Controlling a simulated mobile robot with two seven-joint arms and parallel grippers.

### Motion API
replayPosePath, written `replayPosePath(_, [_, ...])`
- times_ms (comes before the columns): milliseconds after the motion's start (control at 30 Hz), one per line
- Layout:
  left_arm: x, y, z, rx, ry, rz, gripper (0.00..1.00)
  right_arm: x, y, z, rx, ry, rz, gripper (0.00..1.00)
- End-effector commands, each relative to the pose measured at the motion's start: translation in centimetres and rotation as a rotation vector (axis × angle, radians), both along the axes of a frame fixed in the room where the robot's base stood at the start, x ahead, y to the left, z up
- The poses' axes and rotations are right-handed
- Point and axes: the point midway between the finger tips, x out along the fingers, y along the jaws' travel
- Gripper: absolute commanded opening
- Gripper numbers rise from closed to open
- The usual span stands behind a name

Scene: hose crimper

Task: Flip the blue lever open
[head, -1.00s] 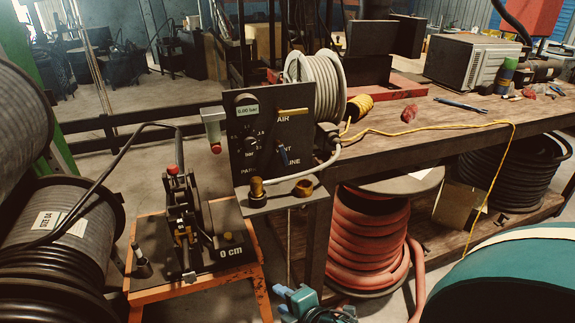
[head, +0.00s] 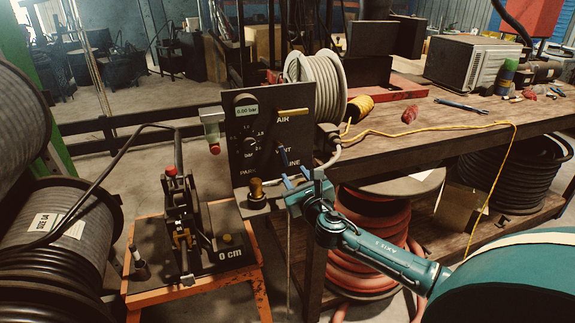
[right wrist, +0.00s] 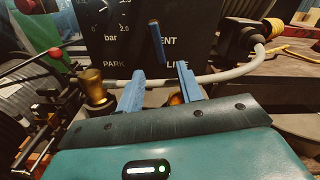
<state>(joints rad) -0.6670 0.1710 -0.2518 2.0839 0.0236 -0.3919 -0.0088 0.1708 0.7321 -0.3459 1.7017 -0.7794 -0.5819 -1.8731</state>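In the right wrist view the blue lever (right wrist: 157,42) is a short bar, tilted slightly from vertical, top to the left. My right gripper (head: 296,178) is in front of the panel, just below and right of the lever. In the right wrist view its two blue fingers (right wrist: 160,68) are spread, with nothing held between them. The lever appears beyond and above the gap; I cannot tell the exact distance. My left gripper is not in view.
A yellow lever (head: 293,112) is above the blue one. A brass fitting (head: 256,188) stands on the panel's lower shelf, and a grey hose (right wrist: 215,77) runs behind my fingers. The wooden bench (head: 400,146) is to the right, the orange-framed crimper stand (head: 195,282) at lower left.

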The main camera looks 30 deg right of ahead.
Motion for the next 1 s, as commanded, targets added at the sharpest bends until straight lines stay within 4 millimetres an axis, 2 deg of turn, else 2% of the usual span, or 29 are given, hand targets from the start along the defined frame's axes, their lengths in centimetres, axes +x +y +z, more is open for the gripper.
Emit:
replayPosePath(33, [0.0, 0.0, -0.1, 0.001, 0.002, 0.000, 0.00, 1.2, -0.3, 0.1, 0.003, -0.003, -0.003, 0.36])
replayPosePath(200, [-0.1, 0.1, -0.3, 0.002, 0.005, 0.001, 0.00, 4.1, -0.9, 0.0, 0.004, 0.000, -0.001, 0.36])
replayPosePath(400, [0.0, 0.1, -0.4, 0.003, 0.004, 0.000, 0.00, 6.0, -1.4, -0.1, 0.003, 0.000, 0.001, 0.36])
replayPosePath(800, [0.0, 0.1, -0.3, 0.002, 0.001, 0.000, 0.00, 6.4, -1.5, -0.1, 0.003, 0.002, 0.001, 0.36])
replayPosePath(1000, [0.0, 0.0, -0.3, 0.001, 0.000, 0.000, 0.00, 6.4, -1.5, -0.1, 0.003, 0.002, 0.001, 0.19])
